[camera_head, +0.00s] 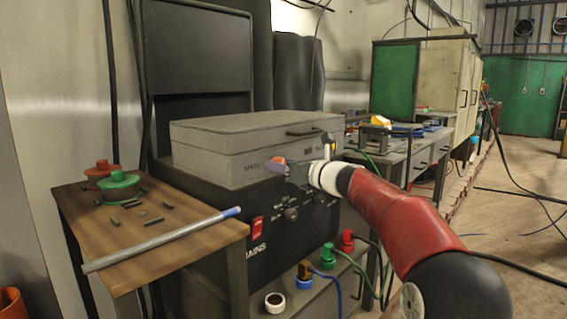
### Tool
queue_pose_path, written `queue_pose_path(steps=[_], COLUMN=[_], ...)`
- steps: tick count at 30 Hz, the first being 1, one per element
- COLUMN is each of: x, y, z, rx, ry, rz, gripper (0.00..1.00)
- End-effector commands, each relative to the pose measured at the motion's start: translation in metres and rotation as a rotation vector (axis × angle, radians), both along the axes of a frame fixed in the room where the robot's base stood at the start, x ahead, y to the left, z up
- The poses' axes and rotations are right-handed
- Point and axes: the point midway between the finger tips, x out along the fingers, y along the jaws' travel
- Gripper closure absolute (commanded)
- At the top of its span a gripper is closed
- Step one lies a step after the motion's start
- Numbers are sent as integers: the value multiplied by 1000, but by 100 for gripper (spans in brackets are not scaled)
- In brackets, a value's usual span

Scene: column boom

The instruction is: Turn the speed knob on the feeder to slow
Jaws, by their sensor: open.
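The feeder is the grey lidded box (215,146) on top of the black machine. Its front carries the label SPEED at left and a smaller label at right. My gripper (281,168) is at the feeder's front face, just right of the word SPEED, with my red arm coming from the lower right. Its jaws are open. A small orange and purple piece (274,162) shows at the jaw tips. It may be the speed knob, but I cannot tell its setting or whether the jaws touch it. The gripper covers part of the front face.
The black machine (262,206) below has knobs and a red switch (257,226). At left a wooden table (160,237) holds a grey tube (165,240), red and green round pieces and small dark bits. Green and red connectors with cables stand below. Open floor lies at right.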

Motion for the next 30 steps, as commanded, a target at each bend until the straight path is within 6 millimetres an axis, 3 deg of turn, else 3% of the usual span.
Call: queue_pose_path(steps=[9, 20, 30], x=[3, 3, 3], y=[4, 3, 3], z=[0, 0, -2], rx=[-1, -1, -34], ry=[-1, -1, -44], rz=[0, 0, 0], gripper=[50, 94, 94])
